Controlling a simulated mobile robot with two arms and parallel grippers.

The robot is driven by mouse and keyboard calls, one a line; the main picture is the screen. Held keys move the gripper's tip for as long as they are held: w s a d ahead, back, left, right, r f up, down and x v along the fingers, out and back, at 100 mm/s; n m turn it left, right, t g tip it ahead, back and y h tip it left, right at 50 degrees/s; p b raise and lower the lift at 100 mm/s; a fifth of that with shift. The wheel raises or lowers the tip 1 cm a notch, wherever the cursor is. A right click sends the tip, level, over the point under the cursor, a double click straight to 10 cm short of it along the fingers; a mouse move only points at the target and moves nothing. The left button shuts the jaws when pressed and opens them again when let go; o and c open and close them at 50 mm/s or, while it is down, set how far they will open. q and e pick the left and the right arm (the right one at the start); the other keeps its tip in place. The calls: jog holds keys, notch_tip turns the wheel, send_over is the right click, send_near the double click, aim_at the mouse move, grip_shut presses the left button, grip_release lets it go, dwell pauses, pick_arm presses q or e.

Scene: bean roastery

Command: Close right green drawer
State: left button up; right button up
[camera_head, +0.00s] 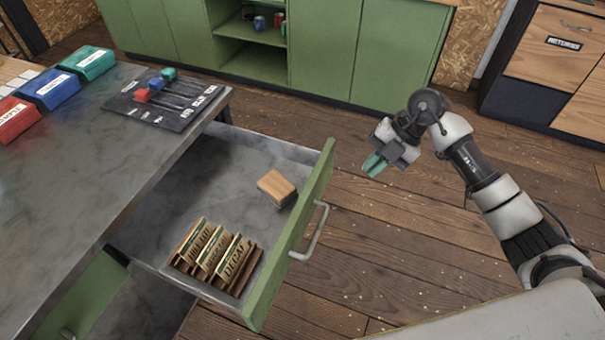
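The green drawer (291,236) is pulled out from the metal-topped counter. Its grey bar handle (316,233) is on the outer front face. Inside are a wooden rack of labelled signs (217,258) and a wooden-topped block (277,187). My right gripper (374,165) has green fingertips and is in the air to the right of the drawer front, apart from the handle. The fingertips look close together, but whether they are open or shut is unclear. My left gripper is not in view.
The counter top (100,190) holds red (17,120), blue (53,90) and teal (90,63) boxes and a dark board (165,101). Green cabinets (330,50) line the back; a wooden drawer unit (555,50) stands at the back right. The wooden floor (400,260) right of the drawer is clear.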

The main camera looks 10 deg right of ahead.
jog(key=shift+s+a+m+y, duration=0.1)
jog(key=shift+a+m+y, duration=0.15)
jog(key=shift+m+y, duration=0.05)
grip_shut()
send_near(315, 199)
jog(key=shift+x, duration=2.85)
jog(key=shift+s+p, duration=0.15)
jog(key=shift+p, duration=0.25)
